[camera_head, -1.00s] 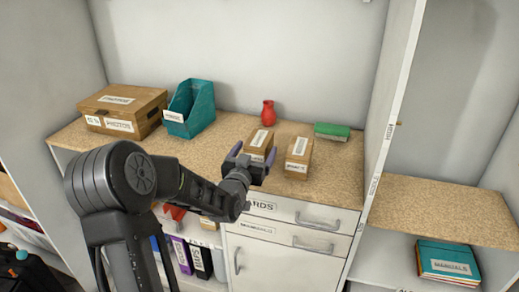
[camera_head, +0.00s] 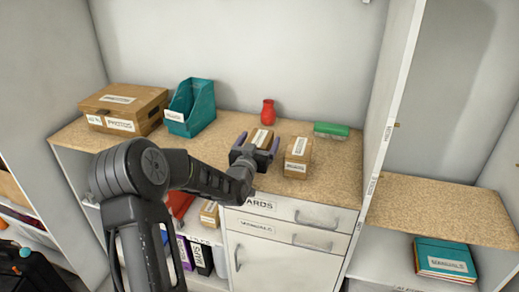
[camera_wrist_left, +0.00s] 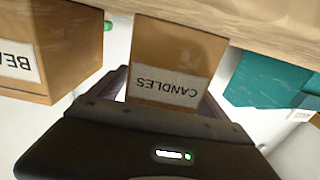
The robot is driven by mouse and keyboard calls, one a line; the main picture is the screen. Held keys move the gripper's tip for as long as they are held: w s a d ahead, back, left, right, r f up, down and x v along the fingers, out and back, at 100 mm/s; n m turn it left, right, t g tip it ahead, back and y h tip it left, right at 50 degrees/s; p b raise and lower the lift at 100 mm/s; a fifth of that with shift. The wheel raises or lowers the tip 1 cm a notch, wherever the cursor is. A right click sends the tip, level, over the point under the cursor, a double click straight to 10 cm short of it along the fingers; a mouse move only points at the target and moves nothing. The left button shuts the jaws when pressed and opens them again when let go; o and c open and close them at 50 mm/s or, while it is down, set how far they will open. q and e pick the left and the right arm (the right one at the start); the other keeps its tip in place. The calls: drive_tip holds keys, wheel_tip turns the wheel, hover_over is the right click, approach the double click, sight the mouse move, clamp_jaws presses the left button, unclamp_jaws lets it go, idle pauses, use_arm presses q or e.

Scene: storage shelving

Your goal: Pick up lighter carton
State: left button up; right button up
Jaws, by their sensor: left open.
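Two small brown cartons with white labels stand side by side on the wooden counter. The left carton (camera_head: 262,138) is between the fingers of my left gripper (camera_head: 255,147). In the left wrist view this carton (camera_wrist_left: 178,58) reads CANDLES, upside down, and sits between the open fingers. I cannot tell whether either finger touches it. The right carton (camera_head: 298,157) stands just right of the gripper; its label in the left wrist view (camera_wrist_left: 40,50) starts with BE. Which carton is lighter cannot be seen. My right gripper is not in view.
A PHOTOS box (camera_head: 124,107) and a teal file holder (camera_head: 191,108) stand at the left of the counter (camera_head: 215,158). A red vase (camera_head: 268,112) and a green-topped item (camera_head: 331,130) are behind the cartons. A white upright panel (camera_head: 385,120) bounds the right side.

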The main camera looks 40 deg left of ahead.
use_arm(q)
drive_tip(key=shift+c, duration=0.6)
drive_tip(key=c, duration=1.4)
drive_tip(key=shift+r, duration=0.15)
wheel_tip(320, 180, up, 10)
drive_tip(key=shift+f+b, duration=0.1)
drive_tip(key=shift+b, duration=0.65)
